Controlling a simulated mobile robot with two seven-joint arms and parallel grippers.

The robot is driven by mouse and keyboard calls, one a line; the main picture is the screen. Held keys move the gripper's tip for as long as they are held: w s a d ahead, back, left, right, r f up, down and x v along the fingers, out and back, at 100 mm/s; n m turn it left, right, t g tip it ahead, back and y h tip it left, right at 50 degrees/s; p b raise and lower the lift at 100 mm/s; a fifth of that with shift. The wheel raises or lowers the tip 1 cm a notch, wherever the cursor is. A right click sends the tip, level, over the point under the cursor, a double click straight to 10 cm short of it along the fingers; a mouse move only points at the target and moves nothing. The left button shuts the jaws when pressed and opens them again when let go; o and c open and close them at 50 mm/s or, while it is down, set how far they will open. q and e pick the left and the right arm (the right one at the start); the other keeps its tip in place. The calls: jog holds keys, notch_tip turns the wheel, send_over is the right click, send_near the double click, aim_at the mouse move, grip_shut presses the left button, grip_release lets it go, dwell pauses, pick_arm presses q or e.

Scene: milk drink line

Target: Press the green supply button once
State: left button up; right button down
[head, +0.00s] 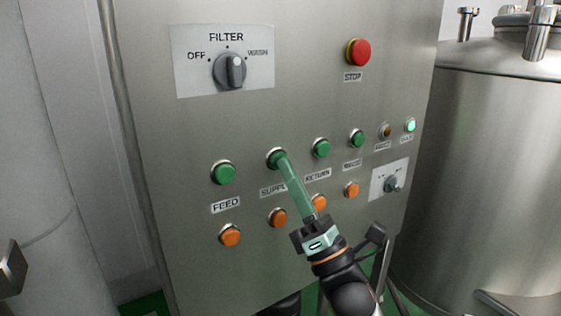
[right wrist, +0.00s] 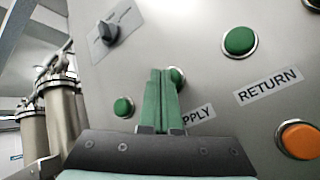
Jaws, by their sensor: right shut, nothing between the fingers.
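The green supply button (head: 275,158) is on the steel panel, above its SUPPLY label (head: 272,190). In the right wrist view the button (right wrist: 177,76) is partly hidden behind my fingers. My right gripper (head: 281,157) is shut and empty, with its long green fingers pointing at the panel. In the head view the fingertips overlap the supply button. In the right wrist view the fingertips (right wrist: 161,72) are just left of the button's visible part. I cannot tell whether they touch it or whether it is pressed in. A dark piece at the head view's left edge may be my left gripper (head: 11,270).
The green feed button (head: 223,173) is to the left and the green return button (head: 320,147) to the right. Several orange buttons (head: 278,217) sit below. The filter knob (head: 229,70) and red stop button (head: 358,52) are higher. A steel tank (head: 480,170) stands right.

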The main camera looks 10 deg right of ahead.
jog(key=shift+w+a, duration=0.1)
jog(key=shift+w, duration=0.2)
jog(key=shift+s, duration=0.15)
dwell(0.5)
jog(key=shift+s+d, duration=0.3)
jog(key=shift+s, duration=0.35)
jog(key=s, duration=0.1)
jog(key=s+d, duration=0.1)
jog(key=s, duration=0.2)
jog(key=shift+s+d, duration=0.35)
dwell(0.3)
